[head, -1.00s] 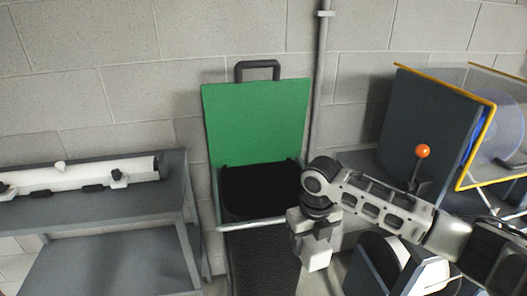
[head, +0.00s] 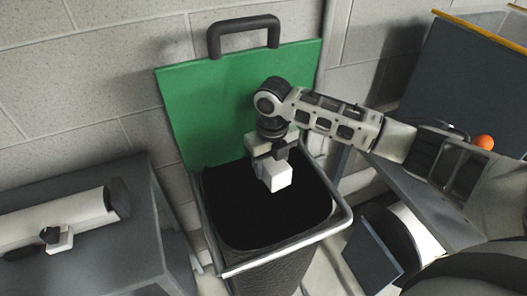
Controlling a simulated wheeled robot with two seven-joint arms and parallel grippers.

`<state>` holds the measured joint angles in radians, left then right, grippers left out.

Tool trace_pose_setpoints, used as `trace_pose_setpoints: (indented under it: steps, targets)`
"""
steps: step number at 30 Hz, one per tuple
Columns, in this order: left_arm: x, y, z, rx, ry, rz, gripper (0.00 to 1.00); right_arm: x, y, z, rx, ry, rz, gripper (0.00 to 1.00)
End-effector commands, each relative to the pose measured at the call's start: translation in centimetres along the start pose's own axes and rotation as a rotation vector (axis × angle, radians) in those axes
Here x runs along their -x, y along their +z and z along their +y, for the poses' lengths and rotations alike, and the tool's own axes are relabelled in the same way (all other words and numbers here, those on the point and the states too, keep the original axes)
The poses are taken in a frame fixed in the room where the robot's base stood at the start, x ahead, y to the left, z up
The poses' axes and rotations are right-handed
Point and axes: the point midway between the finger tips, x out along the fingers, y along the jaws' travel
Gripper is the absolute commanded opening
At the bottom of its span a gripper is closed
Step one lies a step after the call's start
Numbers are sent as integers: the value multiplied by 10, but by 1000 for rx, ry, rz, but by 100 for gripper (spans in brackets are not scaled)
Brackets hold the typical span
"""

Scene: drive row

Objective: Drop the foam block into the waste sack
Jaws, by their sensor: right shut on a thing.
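The waste sack (head: 265,262) is a black bag hung in a grey metal frame, its dark mouth open upward. A green lid (head: 215,105) with a dark handle stands raised behind it. My right gripper (head: 275,163) points down over the mouth of the sack. It is shut on the white foam block (head: 277,178), which hangs below the fingers over the dark opening. How far the block is above the rim is hard to tell. My left gripper is not in view.
At the right are a dark panel with a yellow edge (head: 480,32), an orange ball knob (head: 484,142) and a grey shelf. A block wall closes the back.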

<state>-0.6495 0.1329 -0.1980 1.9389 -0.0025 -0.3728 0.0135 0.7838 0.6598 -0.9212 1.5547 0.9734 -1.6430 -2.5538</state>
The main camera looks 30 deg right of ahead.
Motion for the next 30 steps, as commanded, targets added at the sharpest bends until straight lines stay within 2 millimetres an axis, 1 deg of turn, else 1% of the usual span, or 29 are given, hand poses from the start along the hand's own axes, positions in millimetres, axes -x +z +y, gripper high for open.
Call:
trace_pose_setpoints:
  steps: [5,8,12,15,18,22,29,30]
  targets:
    - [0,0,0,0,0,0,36,-7,0,0,-1,0,2,28]
    - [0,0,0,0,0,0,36,-15,0,1,-1,1,3,28]
    - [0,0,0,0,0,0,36,-31,-1,0,0,0,3,28]
    - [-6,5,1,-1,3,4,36,-47,-1,0,0,0,1,28]
    - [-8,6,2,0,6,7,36,-56,0,0,0,0,0,28]
    - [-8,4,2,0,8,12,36,-61,0,0,1,-1,-1,28]
    - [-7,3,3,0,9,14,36,-60,0,0,1,-1,-1,28]
    - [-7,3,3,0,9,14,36,-60,0,0,1,-1,-1,60]
